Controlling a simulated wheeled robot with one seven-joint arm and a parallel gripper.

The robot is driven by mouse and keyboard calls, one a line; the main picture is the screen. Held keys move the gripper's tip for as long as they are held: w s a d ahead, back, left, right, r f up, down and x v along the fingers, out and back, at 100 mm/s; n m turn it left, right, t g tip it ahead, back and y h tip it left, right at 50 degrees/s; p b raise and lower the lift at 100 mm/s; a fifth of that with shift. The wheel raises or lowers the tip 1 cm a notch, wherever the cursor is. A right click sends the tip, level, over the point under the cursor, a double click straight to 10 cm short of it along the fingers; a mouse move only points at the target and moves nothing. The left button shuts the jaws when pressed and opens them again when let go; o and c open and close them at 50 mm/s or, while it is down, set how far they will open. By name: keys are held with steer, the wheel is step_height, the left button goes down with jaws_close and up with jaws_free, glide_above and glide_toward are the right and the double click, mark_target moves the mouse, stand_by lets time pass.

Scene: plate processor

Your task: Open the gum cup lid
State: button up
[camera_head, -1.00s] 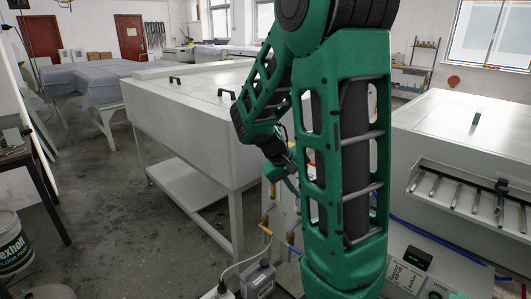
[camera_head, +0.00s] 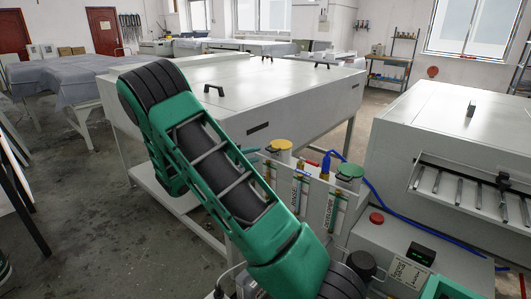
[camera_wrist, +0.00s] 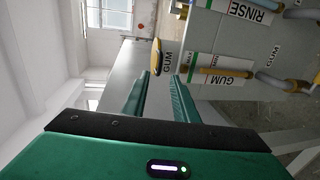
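The gum cup lid (camera_head: 281,144) is a yellow round cap on top of a white cup at the back left of the cup unit, and it looks shut. In the wrist view the yellow lid (camera_wrist: 157,57) shows edge-on, beside a GUM label. My gripper (camera_wrist: 160,77) is open and empty, with its two green fingers apart. The lid lies just beyond the fingertips, and I see no contact. In the head view a green fingertip shows just left of the lid, and my arm hides most of the gripper.
A red button (camera_head: 376,218) sits on the machine at right. In the wrist view a RINSE label (camera_wrist: 250,12) and pipes show.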

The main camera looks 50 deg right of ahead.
mark_target(269, 150)
steer(key=x, duration=1)
steer(key=shift+f, duration=0.1)
jaws_close()
